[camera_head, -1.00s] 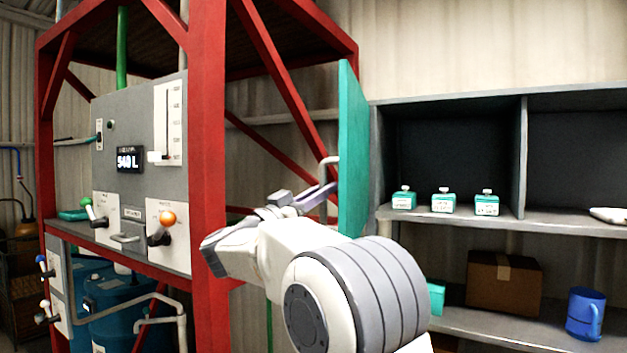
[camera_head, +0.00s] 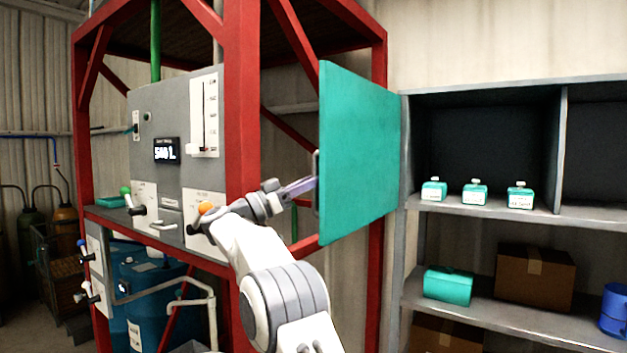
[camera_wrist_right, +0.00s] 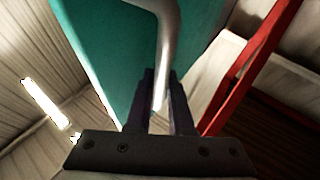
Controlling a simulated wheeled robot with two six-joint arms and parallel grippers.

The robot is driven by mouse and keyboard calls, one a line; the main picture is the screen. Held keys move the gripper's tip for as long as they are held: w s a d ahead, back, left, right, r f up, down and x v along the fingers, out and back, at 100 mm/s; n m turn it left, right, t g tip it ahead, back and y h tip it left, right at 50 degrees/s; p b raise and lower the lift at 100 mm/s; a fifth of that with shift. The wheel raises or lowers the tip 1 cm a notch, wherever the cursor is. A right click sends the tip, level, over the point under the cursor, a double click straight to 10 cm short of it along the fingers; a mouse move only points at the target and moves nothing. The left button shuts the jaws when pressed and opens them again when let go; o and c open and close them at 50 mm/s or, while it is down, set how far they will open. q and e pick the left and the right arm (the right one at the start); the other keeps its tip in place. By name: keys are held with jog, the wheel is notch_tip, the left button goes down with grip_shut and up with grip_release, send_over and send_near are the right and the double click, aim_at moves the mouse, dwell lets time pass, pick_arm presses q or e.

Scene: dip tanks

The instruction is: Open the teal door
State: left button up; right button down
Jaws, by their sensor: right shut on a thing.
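The teal door (camera_head: 362,150) stands swung wide open on the left side of the grey shelf unit. Its broad face shows in the head view, and it also fills the upper left of the right wrist view (camera_wrist_right: 110,45). My right gripper (camera_head: 308,183) is at the door's left edge, shut on the door's handle (camera_head: 316,170). In the right wrist view the pale bar handle (camera_wrist_right: 168,45) runs down between the two dark fingers (camera_wrist_right: 160,105). My left gripper does not show.
The open compartment (camera_head: 485,135) holds several small teal bottles (camera_head: 475,190). A red frame (camera_head: 243,120) with a grey control panel (camera_head: 175,145) stands close left of my right arm.

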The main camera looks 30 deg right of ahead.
jog(key=shift+d+r, duration=0.15)
jog(key=c, duration=1)
grip_release()
jog(key=shift+o, duration=1)
jog(key=shift+d, duration=0.2)
jog(key=shift+w+a, duration=0.1)
jog(key=shift+a, duration=0.15)
jog(key=shift+a+f, duration=0.15)
jog(key=shift+f, duration=0.2)
jog(key=b+v, duration=0.3)
jog(key=v, duration=0.7)
jog(key=shift+a+r, duration=0.15)
jog(key=shift+r, duration=0.05)
